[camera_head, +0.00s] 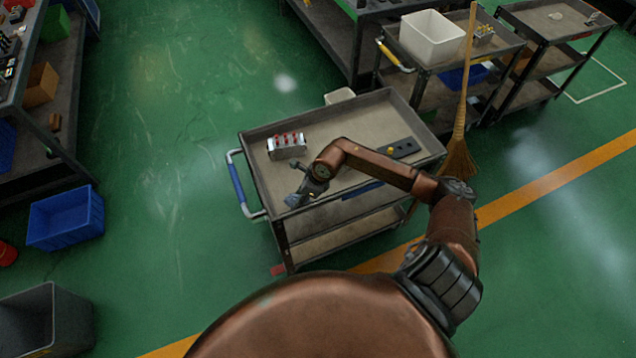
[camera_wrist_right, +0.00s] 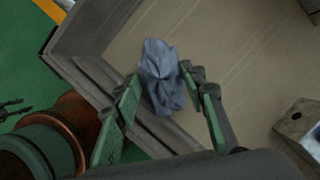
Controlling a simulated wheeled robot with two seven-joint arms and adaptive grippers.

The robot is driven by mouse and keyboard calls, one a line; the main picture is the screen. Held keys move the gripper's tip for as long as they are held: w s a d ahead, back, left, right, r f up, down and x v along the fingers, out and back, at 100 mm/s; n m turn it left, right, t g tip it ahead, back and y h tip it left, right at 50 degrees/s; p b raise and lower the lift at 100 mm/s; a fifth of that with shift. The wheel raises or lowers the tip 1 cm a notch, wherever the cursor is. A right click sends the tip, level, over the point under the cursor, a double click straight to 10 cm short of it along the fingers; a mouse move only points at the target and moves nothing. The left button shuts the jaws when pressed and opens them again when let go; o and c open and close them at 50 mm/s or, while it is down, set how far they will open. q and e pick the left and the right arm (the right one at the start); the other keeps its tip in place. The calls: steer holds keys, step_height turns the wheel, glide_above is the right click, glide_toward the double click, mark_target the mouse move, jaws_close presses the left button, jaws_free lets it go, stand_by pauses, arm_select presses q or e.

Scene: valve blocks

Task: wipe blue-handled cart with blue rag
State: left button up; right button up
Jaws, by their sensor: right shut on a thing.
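The blue-handled cart (camera_head: 345,122) stands in the middle of the head view, with its blue handle (camera_head: 238,184) on the left end. My right gripper (camera_head: 306,195) is low over the near-left part of the cart's top tray. In the right wrist view, the crumpled blue rag (camera_wrist_right: 163,78) is held between the two green-padded fingers, close to the tray's raised rim (camera_wrist_right: 90,70). I cannot tell whether the rag touches the tray floor. In the head view the rag is small and partly hidden by the gripper. My left gripper is not in view.
A metal valve block (camera_head: 287,147) with red parts stands on the tray's left side. A dark block (camera_head: 403,148) with a yellow knob lies at the right. A broom (camera_head: 459,155) stands by the right end. A blue bin (camera_head: 66,222) is on the open green floor, left.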

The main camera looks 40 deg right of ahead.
step_height(320, 180, up, 2)
steer(key=shift+r, duration=0.15)
steer(key=shift+w+r+p, duration=0.2)
steer(key=shift+r+p, duration=0.35)
steer(key=shift+p, duration=0.2)
steer(key=shift+s+r+p, duration=0.1)
steer(key=shift+r+p, duration=0.3)
steer(key=shift+r, duration=0.4)
steer(key=shift+r+p, duration=0.75)
steer(key=shift+r, duration=0.7)
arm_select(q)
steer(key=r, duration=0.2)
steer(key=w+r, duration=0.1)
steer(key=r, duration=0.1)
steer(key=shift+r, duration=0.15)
arm_select(e)
steer(key=shift+f, duration=0.1)
